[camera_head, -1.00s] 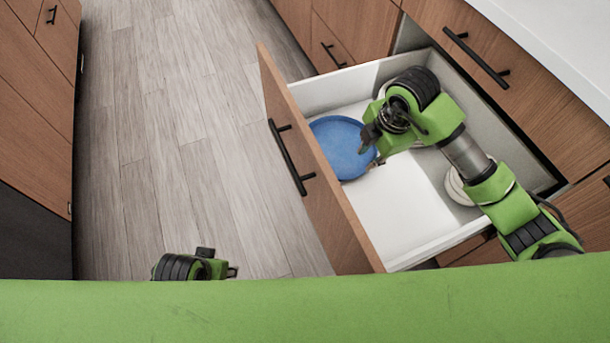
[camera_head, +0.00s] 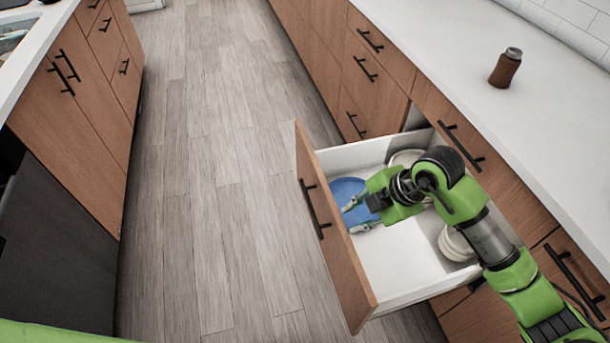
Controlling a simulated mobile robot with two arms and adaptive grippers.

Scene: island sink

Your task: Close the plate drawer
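The plate drawer (camera_head: 336,252) stands pulled out from the right-hand cabinets, with its wooden front and black bar handle (camera_head: 315,209) facing left. Inside lie a blue plate (camera_head: 346,191) near the front, a stack of white plates (camera_head: 456,243) at the near back and a pale dish (camera_head: 406,158) at the far end. My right gripper (camera_head: 352,218) is over the drawer, behind its front panel and by the blue plate. Its two fingers are spread apart with nothing between them that I can make out. My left gripper is not in view.
A brown bottle (camera_head: 506,68) stands on the white counter (camera_head: 452,55) above the drawer. Closed drawers (camera_head: 367,69) line the right side. Another cabinet (camera_head: 85,90) stands at the left. The wooden floor (camera_head: 215,170) between is clear.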

